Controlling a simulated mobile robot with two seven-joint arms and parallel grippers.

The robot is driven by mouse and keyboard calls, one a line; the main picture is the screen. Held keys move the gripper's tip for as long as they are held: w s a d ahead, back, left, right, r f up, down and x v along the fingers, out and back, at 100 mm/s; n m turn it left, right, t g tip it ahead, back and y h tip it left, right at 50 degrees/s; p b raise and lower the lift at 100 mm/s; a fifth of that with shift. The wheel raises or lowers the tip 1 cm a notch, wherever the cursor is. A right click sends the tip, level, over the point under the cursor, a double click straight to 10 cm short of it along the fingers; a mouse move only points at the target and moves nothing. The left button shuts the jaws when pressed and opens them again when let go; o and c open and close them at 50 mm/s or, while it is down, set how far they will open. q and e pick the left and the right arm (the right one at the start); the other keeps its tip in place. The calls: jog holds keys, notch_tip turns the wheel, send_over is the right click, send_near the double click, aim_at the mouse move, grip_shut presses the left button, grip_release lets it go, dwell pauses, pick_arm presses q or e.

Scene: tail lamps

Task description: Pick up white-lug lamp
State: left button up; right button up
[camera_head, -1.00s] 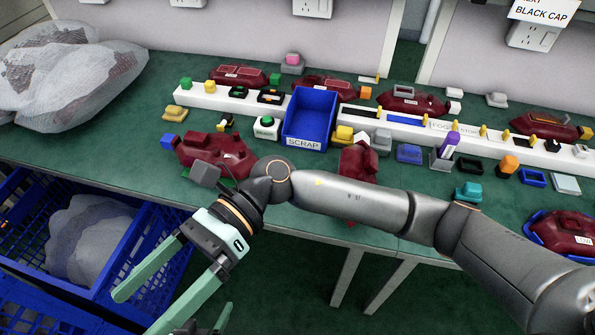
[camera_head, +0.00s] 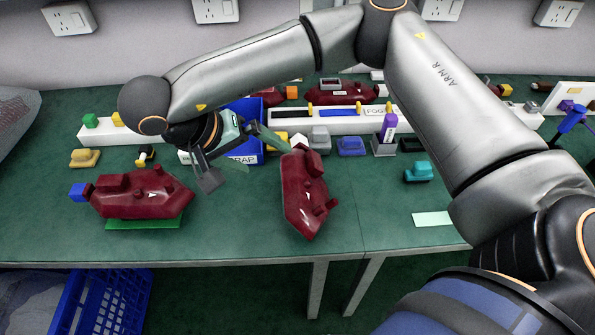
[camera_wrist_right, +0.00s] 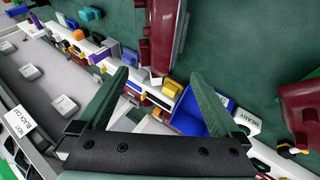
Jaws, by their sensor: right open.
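A dark red lamp (camera_head: 305,195) lies lengthwise near the table's front, with a white lug (camera_head: 298,141) at its far end beside a grey block. My right gripper (camera_head: 266,156) is open, pointing at that far end from the left and back. In the right wrist view the lamp (camera_wrist_right: 163,35) runs from the top edge towards the gap between the open fingers (camera_wrist_right: 160,76), and its pale end shows there. I see no grip on it. Whether a finger touches it I cannot tell. My left gripper is not in view.
Another red lamp (camera_head: 140,192) with a blue lug lies left on a green mat (camera_head: 145,223). The blue scrap bin (camera_head: 247,110), partly hidden by my arm, and a white rail (camera_head: 350,122) stand behind. A teal part (camera_head: 418,172) lies right. The front table is mostly clear.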

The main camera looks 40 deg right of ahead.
aim_at(287, 174)
jog(key=x, duration=0.5)
jog(key=shift+d+f+b, duration=0.1)
jog(key=shift+f+b, duration=0.2)
jog(key=shift+b, duration=0.05)
jog(key=x, duration=0.5)
jog(key=shift+s+a+f, duration=0.1)
jog(key=shift+a+f, duration=0.15)
jog(key=shift+f, duration=0.05)
jog(key=shift+c, duration=0.2)
jog(key=shift+r, duration=0.1)
grip_shut()
